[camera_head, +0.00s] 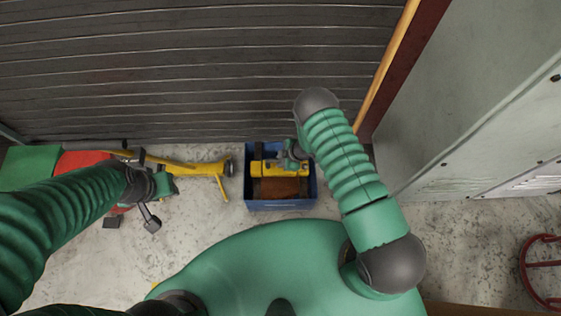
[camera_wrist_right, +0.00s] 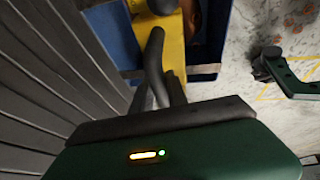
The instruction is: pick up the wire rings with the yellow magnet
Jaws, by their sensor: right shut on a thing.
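The yellow magnet (camera_head: 268,168) is a bar at the back part of the blue bin (camera_head: 281,205). Brown-orange material (camera_head: 280,188), probably the wire rings, shows in front of it, but single rings cannot be made out. My right gripper (camera_head: 289,160) is over the bin and shut on the magnet. In the right wrist view, the yellow magnet (camera_wrist_right: 172,52) runs beyond my dark fingers (camera_wrist_right: 158,85), with the blue bin wall (camera_wrist_right: 214,68) beside it. The contact point is partly hidden. My left gripper (camera_head: 153,208) is left of the bin, away from the magnet.
A yellow machine arm (camera_head: 190,168) ends close to the bin's left side. Red (camera_head: 88,162) and green (camera_head: 30,162) parts lie farther left. A grey shutter (camera_head: 190,70) stands behind, and pale cabinets (camera_head: 470,110) at right. Floor right of the bin is partly clear.

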